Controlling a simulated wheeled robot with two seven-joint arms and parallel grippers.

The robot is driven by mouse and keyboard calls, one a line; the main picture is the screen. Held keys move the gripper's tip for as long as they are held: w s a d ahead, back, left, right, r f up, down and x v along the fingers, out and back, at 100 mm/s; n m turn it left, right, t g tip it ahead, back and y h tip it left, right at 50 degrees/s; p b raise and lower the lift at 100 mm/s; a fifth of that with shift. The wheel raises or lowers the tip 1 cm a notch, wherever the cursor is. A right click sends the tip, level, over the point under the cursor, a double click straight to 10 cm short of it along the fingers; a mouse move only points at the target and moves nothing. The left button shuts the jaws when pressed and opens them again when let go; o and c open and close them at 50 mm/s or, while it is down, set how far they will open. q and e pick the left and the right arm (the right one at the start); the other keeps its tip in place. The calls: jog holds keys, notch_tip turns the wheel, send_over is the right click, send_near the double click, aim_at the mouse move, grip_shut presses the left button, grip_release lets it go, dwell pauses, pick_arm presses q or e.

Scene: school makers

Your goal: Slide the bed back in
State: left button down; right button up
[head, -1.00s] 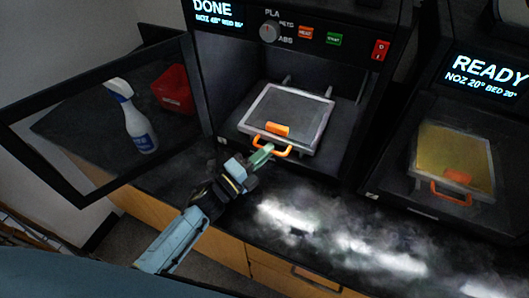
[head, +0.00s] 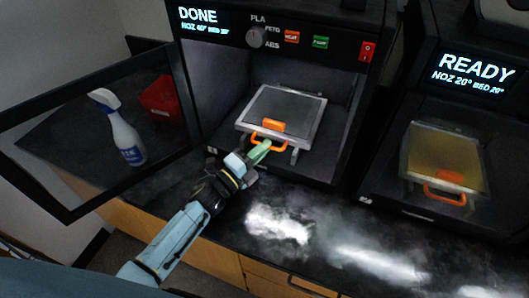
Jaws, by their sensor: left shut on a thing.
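The print bed (head: 285,109) is a grey plate with a light frame inside the left printer (head: 210,95), whose display reads DONE. An orange block (head: 274,126) sits at the bed's front edge, just above its orange handle (head: 276,147). My left gripper (head: 259,150) is shut on the handle at its left part, and the fingers hide some of it. The bed lies over its rails at the front of the chamber. The printer's door (head: 95,195) stands open to the left. My right gripper is not in view.
A second printer (head: 471,70) at the right reads READY, with its bed behind a closed door. A spray bottle (head: 127,140) and a red bin (head: 162,98) show through the open door. The dark counter (head: 235,198) in front is clear, with bright reflections.

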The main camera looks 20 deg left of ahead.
pick_arm(q)
jog(key=c, duration=1.5)
grip_release()
jog(key=shift+w, duration=0.3)
jog(key=shift+c, duration=0.2)
jog(key=shift+s, duration=0.1)
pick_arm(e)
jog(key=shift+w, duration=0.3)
pick_arm(q)
jog(key=v, duration=1.2)
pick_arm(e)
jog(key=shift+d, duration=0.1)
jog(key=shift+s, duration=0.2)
